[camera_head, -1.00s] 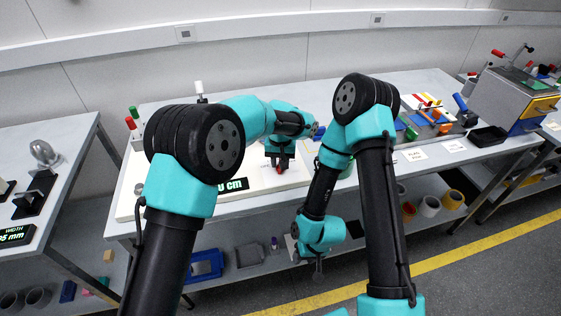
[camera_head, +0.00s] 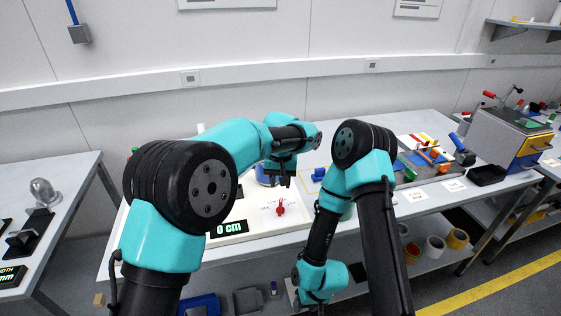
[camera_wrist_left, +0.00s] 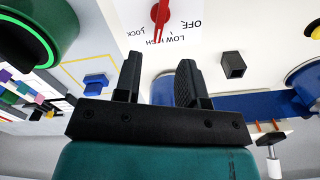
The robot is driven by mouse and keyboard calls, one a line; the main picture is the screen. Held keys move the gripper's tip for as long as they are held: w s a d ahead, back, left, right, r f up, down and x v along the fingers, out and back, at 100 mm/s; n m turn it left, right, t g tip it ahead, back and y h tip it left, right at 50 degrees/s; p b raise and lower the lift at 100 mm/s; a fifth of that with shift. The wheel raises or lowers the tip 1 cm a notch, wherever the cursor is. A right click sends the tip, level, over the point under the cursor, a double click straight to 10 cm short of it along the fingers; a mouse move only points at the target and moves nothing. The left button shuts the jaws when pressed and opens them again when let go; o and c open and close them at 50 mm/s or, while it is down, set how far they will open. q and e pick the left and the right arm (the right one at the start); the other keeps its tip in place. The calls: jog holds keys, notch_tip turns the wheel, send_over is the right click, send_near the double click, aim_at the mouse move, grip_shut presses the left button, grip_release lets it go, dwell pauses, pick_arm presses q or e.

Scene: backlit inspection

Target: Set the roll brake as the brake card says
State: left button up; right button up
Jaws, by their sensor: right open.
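The red brake knob (camera_head: 281,208) sits on a white panel (camera_head: 262,222) and also shows in the left wrist view (camera_wrist_left: 160,14). Around it are the words OFF, LOW, HIGH and LOCK, upside down there; its red pointer lies over or beside HIGH. My left gripper (camera_head: 283,178) is above and behind the knob. In the left wrist view its fingers (camera_wrist_left: 160,80) are apart, with nothing between them. My right gripper (camera_head: 293,290) is open, low in front of the table's edge, and shows only in part. I cannot tell which card is the brake card.
A black display (camera_head: 228,229) reads 0 cm at the panel's front. White cards (camera_head: 415,195) lie at the table's front edge, too small to read. Colored handles and a black tray (camera_head: 487,175) are at right. A grey box machine (camera_head: 505,135) stands beyond.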

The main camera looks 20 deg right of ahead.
pick_arm(q)
notch_tip(320, 180, up, 8)
jog(key=shift+f, duration=0.2)
dwell(0.4)
